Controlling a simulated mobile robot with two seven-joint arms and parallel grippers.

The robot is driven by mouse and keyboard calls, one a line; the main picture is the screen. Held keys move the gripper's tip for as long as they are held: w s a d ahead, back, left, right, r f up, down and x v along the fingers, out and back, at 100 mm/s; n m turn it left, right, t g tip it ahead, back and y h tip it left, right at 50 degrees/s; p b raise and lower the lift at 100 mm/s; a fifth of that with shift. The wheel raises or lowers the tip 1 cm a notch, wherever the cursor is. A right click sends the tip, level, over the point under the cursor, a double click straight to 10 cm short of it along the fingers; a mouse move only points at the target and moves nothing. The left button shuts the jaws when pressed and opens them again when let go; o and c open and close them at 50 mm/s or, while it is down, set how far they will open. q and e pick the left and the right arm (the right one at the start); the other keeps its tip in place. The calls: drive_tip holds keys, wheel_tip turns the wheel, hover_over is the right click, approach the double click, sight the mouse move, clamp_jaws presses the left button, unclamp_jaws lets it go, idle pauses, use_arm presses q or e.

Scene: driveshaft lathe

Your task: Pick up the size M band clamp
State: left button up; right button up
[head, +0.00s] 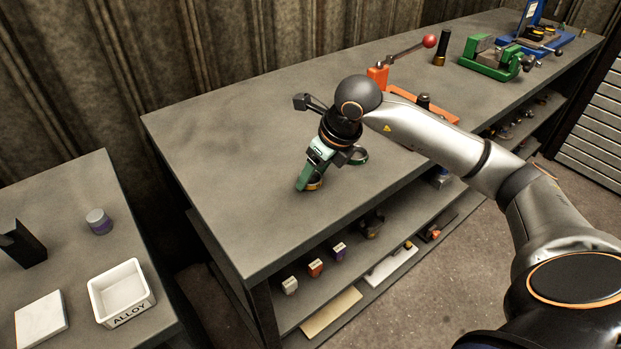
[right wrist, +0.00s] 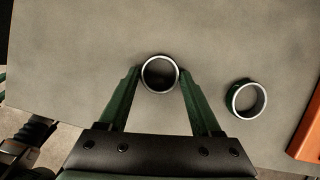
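A round band clamp (right wrist: 143,82) lies between the fingers of my right gripper (right wrist: 160,72) in the right wrist view, with a fingertip close on each side. No clear gap shows there, so I cannot tell whether the fingers press on it. In the head view my right gripper (head: 309,184) points down at the front part of the workbench, and the clamp's orange-gold edge (head: 316,184) shows beside a green finger. A second, green-sided band clamp (right wrist: 236,107) lies apart to the right, also behind the gripper in the head view (head: 360,157). No size marking is readable.
The workbench (head: 225,150) is clear left of the gripper. An orange lever fixture (head: 378,75) and a green vise (head: 490,57) stand farther right. A shelf below holds small parts. A side table at left carries a white ALLOY tray (head: 121,291).

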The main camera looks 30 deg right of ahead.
drive_tip(key=c, duration=0.9)
drive_tip(key=shift+r, duration=0.1)
